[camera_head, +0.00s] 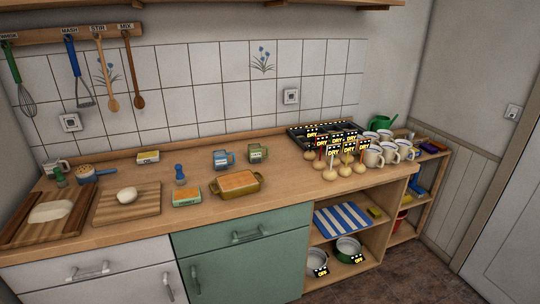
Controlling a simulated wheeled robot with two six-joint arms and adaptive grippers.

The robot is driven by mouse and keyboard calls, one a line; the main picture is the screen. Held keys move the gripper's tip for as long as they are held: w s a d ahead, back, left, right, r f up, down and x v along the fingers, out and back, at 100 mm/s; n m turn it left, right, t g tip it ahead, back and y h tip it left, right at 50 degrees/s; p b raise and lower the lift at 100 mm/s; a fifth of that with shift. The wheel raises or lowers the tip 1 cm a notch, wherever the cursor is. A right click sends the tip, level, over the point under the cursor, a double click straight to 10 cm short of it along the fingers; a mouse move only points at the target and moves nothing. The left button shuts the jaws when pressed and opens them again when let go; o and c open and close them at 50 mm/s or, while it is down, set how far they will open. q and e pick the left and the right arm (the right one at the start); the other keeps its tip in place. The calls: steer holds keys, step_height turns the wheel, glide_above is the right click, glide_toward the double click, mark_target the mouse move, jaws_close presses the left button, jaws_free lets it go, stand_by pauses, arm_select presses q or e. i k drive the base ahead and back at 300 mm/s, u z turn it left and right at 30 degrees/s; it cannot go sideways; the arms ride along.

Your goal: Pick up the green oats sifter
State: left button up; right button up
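A small green can-shaped container with a handle and a pale label (257,153) stands upright on the wooden counter (300,188), near the wall. It looks like the green oats sifter, but its label is too small to read. A similar blue container (222,159) stands just to its left. Neither of my grippers is in view, and nothing is holding the green container.
An orange-filled baking dish (236,184) stands in front of the green container. Several round items with "DRY" signs (331,171) and white mugs (373,157) stand to the right. Cutting boards (128,204) lie left. Utensils hang from a wall rail (70,32).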

mark_target(255, 150)
steer(key=z, duration=0.75)
steer(key=i, duration=0.6)
steer(key=z, duration=0.8)
steer(key=i, duration=0.95)
steer(key=u, duration=0.9)
steer(key=i, duration=0.6)
steer(key=u, duration=0.75)
